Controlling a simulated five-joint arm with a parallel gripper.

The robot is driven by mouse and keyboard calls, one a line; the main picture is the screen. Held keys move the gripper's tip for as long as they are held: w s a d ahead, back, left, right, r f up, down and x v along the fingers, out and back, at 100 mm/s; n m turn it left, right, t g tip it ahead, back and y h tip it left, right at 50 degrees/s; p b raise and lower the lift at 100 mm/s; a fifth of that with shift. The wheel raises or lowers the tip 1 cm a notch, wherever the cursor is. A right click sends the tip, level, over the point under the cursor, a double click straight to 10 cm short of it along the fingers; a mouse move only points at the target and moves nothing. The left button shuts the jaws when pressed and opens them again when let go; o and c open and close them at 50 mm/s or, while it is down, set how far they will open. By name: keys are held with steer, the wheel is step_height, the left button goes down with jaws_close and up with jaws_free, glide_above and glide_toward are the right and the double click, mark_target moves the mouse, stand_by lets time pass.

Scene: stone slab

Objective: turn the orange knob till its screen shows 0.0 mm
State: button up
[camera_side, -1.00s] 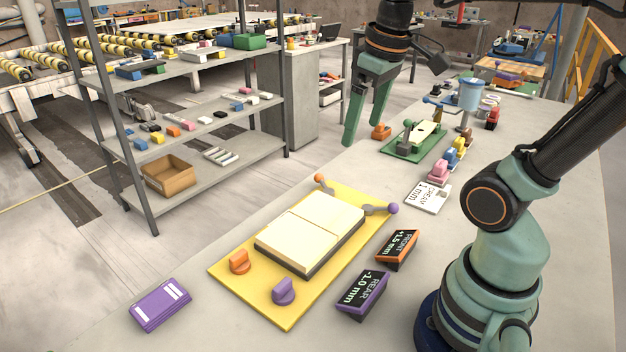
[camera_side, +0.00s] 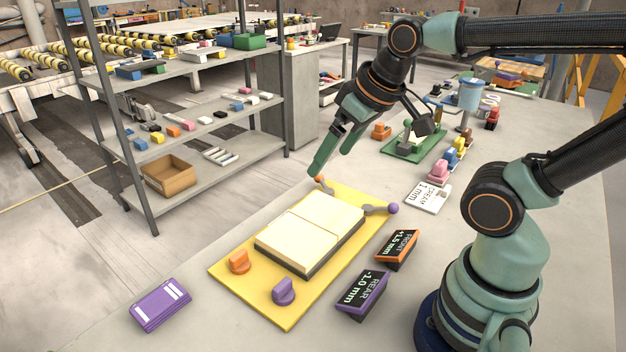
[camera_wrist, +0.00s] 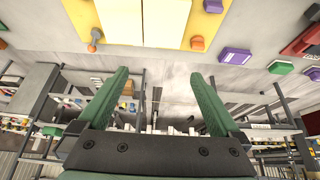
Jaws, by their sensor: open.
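The orange knob (camera_side: 239,261) sits on the near left corner of the yellow board (camera_side: 275,314); it also shows in the wrist view (camera_wrist: 198,44). Its orange-framed screen (camera_side: 398,249) reads FRONT +1.5 mm. A purple knob (camera_side: 283,291) is on the same board, and its purple-framed screen (camera_side: 361,295) reads REAR -1.0 mm. A cream block (camera_side: 310,232) lies in the middle of the board. The wrist view shows both green fingers (camera_wrist: 160,80) apart.
An orange-tipped lever (camera_side: 320,178) and a purple-tipped lever (camera_side: 393,208) stand at the board's far end. A purple block (camera_side: 160,305) lies left of the board. A white card (camera_side: 428,197) and a green fixture (camera_side: 414,146) are farther back. The slab near the orange knob is clear.

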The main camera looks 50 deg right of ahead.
steer(key=shift+w, duration=0.1)
steer(key=c, duration=0.8)
steer(key=n+g, duration=0.6)
steer(key=n, duration=1.2)
glide_above(238, 254)
step_height(238, 254, down, 10)
step_height(238, 254, down, 12)
steer(key=shift+r, duration=0.25)
jaws_close()
